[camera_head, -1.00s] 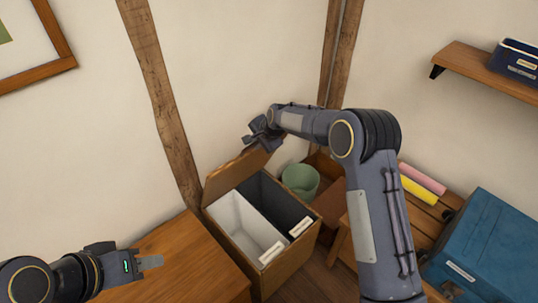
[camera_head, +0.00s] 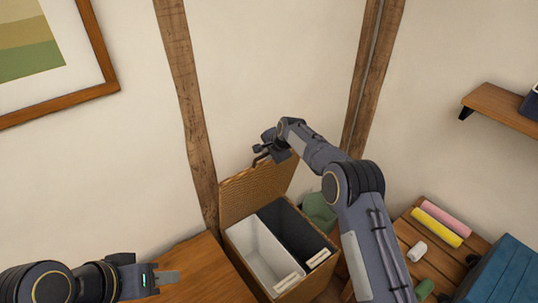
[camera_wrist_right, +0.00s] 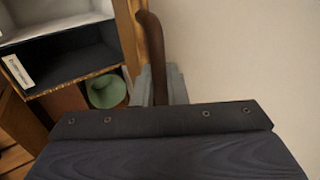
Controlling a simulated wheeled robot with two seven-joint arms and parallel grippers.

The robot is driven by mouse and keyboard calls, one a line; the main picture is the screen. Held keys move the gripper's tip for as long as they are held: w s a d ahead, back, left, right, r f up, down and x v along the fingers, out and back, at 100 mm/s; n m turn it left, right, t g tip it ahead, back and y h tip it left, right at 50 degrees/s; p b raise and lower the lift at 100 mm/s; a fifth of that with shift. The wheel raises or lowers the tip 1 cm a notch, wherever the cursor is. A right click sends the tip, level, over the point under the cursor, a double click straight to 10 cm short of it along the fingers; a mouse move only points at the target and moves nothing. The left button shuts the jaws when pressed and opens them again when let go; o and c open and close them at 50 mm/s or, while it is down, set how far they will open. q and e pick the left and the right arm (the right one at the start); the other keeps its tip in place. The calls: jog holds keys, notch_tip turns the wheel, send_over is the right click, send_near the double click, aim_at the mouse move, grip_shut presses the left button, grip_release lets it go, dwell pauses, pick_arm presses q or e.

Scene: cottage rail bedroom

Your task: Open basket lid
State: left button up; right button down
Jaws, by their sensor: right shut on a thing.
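The wicker basket (camera_head: 312,291) stands on the floor by the wall with two liners inside, one white (camera_head: 254,247) and one dark (camera_head: 290,228). Its lid (camera_head: 245,195) is raised, tilted up at the back near the wall. My right gripper (camera_head: 262,157) is at the lid's top edge. In the right wrist view the gripper (camera_wrist_right: 160,88) is shut on a brown curved handle (camera_wrist_right: 153,45). My left gripper (camera_head: 168,280) is at the lower left, away from the basket, over a wooden surface; its finger gap is not clear.
A wooden top (camera_head: 200,262) lies left of the basket. A green pot (camera_head: 320,210) stands behind its right side. At right are a slatted bench (camera_head: 405,235) with pink and yellow rolls, and a blue box (camera_head: 505,275). A wall shelf (camera_head: 505,108) is above.

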jog(key=c, duration=1.5)
grip_release()
jog(key=b+v, duration=0.1)
jog(key=v, duration=0.6)
jog(key=shift+s+d+r+b, duration=0.15)
jog(key=shift+d+r+b, duration=0.05)
jog(key=shift+r+b, duration=0.15)
jog(key=shift+f, duration=0.1)
